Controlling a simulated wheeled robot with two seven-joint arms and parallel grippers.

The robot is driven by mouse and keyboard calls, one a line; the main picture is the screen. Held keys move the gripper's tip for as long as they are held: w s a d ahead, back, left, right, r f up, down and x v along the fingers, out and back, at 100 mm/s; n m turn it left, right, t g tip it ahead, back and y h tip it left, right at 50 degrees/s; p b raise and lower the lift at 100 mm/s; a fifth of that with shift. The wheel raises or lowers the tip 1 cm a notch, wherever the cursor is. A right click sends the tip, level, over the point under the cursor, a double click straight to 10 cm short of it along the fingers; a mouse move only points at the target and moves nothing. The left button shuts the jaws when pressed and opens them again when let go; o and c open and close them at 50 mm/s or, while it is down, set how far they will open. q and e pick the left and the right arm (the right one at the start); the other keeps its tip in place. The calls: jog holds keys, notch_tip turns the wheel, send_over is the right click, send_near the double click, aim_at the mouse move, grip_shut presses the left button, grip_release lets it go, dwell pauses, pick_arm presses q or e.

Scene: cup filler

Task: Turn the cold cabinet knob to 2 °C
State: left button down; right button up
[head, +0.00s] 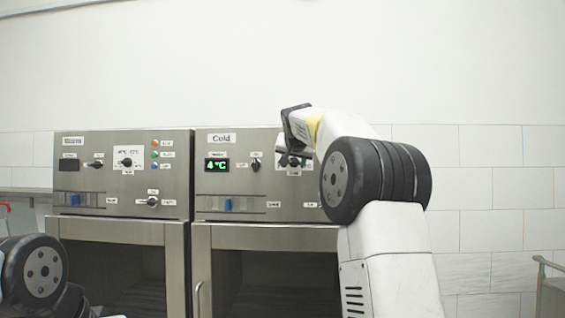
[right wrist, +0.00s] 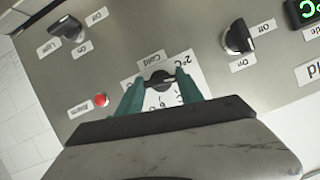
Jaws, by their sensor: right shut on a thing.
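The cold cabinet (head: 265,205) is the right one of two steel cabinets, labelled "Cold". Its green display (head: 217,165) reads 4 °C. The temperature knob (right wrist: 160,80) is black, on a white dial plate with "2°C" printed at its upper right in the right wrist view. My right gripper (right wrist: 160,82) has its green fingers on both sides of this knob, shut on it. In the head view my right gripper (head: 292,158) is at the panel, and my arm hides much of the dial. My left arm shows at the lower left, but its gripper is out of view.
A black On/Off knob (right wrist: 238,38) sits beside the dial, and a light knob (right wrist: 66,27) and red alarm lamp (right wrist: 101,100) are on the other side. The warm cabinet (head: 120,200) stands to the left. A cart (head: 551,290) is at the far right.

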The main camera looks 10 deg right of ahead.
jog(key=shift+n+g+h, duration=0.3)
jog(key=shift+n+h, duration=0.2)
jog(key=shift+n, duration=0.2)
jog(key=o, duration=1.4)
jog(key=shift+a, duration=0.1)
jog(key=v, duration=0.7)
jog(key=shift+s+a, duration=0.15)
jog(key=shift+s, duration=0.2)
